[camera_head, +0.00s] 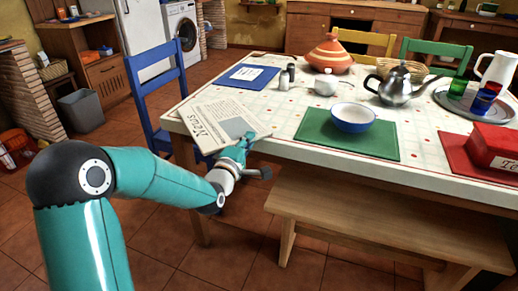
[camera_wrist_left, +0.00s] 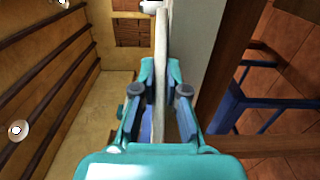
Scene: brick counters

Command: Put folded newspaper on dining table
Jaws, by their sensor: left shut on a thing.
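The folded newspaper (camera_head: 221,122) is at the near left corner of the dining table (camera_head: 270,116) in the head view, with its headline facing up. My left gripper (camera_head: 238,149) is shut on its near right edge. In the left wrist view the newspaper (camera_wrist_left: 161,60) shows edge-on as a thin pale strip between the fingers of my left gripper (camera_wrist_left: 168,92). It lies over the table corner; I cannot tell whether it touches the top. My right gripper is not in view.
A wooden bench (camera_head: 390,225) stands along the near side, and a blue chair (camera_head: 160,95) at the left end.

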